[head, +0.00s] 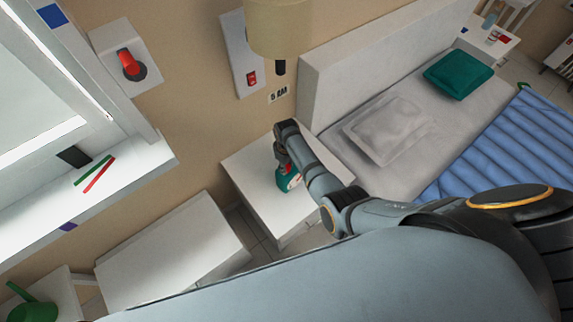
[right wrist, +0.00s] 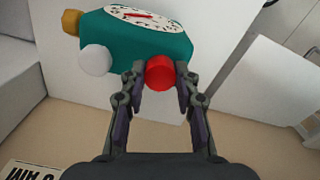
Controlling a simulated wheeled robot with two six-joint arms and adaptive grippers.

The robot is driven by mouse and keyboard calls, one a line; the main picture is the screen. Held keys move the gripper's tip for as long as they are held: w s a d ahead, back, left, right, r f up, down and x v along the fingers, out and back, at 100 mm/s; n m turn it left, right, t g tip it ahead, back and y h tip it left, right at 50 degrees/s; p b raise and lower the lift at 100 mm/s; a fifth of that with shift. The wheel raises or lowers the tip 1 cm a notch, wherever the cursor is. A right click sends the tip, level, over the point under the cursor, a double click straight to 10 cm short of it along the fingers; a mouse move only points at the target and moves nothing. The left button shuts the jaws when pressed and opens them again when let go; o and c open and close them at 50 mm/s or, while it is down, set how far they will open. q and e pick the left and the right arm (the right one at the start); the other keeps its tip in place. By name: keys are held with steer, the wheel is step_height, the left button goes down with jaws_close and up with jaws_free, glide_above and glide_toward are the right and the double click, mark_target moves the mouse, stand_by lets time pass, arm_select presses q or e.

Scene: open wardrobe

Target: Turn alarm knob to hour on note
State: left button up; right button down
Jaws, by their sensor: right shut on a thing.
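The teal alarm clock (head: 289,181) stands on the white nightstand (head: 242,171) beside the bed, partly hidden by my right arm in the head view. In the right wrist view the clock (right wrist: 145,38) has a white dial (right wrist: 150,16) with a red hand, cut off by the top edge, so the indicated hour is unclear. A red knob (right wrist: 160,72), a white knob (right wrist: 96,60) and a yellow knob (right wrist: 71,21) stick out from it. My right gripper (right wrist: 160,82) is shut on the red knob. The note (head: 278,94) on the wall appears to read 5 AM. My left gripper is not in view.
A lamp (head: 280,25) and a wall panel with a red switch (head: 252,79) are above the nightstand. The bed with a grey pillow (head: 385,128) lies to the right. A white bench-like piece (head: 172,252) stands left of the nightstand, under the window side.

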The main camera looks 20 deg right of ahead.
steer(key=m+p, duration=0.1)
steer(key=m, duration=0.4)
steer(key=m+p, duration=0.1)
steer(key=m, duration=0.4)
steer(key=shift+m, duration=0.4)
steer(key=m+p, duration=0.1)
steer(key=m, duration=0.9)
steer(key=shift+m, duration=0.5)
steer(key=c, duration=1)
jaws_free()
steer(key=shift+r, duration=0.1)
